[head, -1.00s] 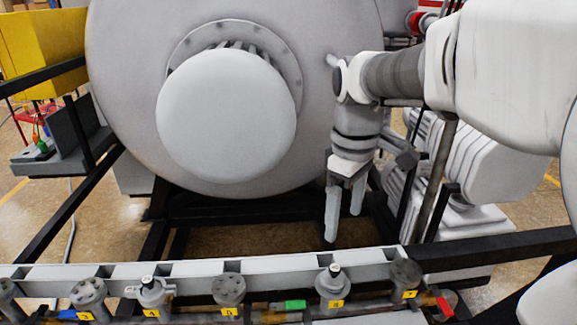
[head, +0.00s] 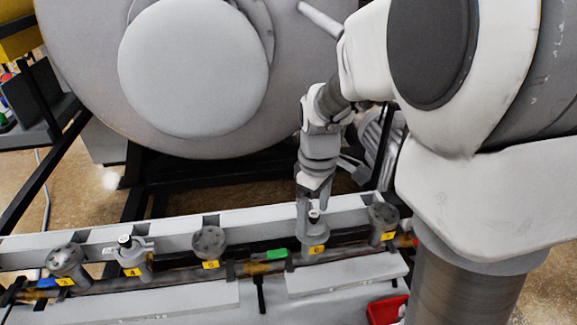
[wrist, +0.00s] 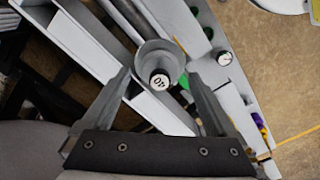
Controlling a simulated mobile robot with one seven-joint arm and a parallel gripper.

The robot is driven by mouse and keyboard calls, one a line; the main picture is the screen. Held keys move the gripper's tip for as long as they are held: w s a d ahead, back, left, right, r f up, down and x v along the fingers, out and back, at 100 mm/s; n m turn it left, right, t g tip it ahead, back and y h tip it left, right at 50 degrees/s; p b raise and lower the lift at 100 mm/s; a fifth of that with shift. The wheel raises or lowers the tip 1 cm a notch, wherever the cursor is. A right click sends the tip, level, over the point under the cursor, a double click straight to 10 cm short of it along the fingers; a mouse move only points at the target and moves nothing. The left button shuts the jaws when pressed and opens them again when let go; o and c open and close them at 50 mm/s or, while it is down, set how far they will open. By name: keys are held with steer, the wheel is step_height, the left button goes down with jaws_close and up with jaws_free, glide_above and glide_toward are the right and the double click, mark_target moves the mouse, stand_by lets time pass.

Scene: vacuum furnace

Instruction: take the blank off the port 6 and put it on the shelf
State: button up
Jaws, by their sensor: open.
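The port 6 (head: 316,250) carries a yellow tag and is among several ports along the front rail. My gripper (head: 313,207) points down over the port 6. In the wrist view my open gripper (wrist: 159,76) has one finger on each side of the cap; I cannot tell whether they touch it. Light grey flat ledges (head: 345,276) lie below the ports; I cannot tell which is the shelf.
The port 5 (head: 208,242) and the port 7 (head: 383,218) stand either side of the port 6. The port 4 (head: 131,256) has a similar knob. A green piece (head: 277,254) sits on the pipe. The large furnace drum (head: 90,85) rises behind. A red bin (head: 387,310) is at lower right.

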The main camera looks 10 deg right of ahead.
steer(key=shift+f, duration=0.3)
jaws_close()
stand_by(0.3)
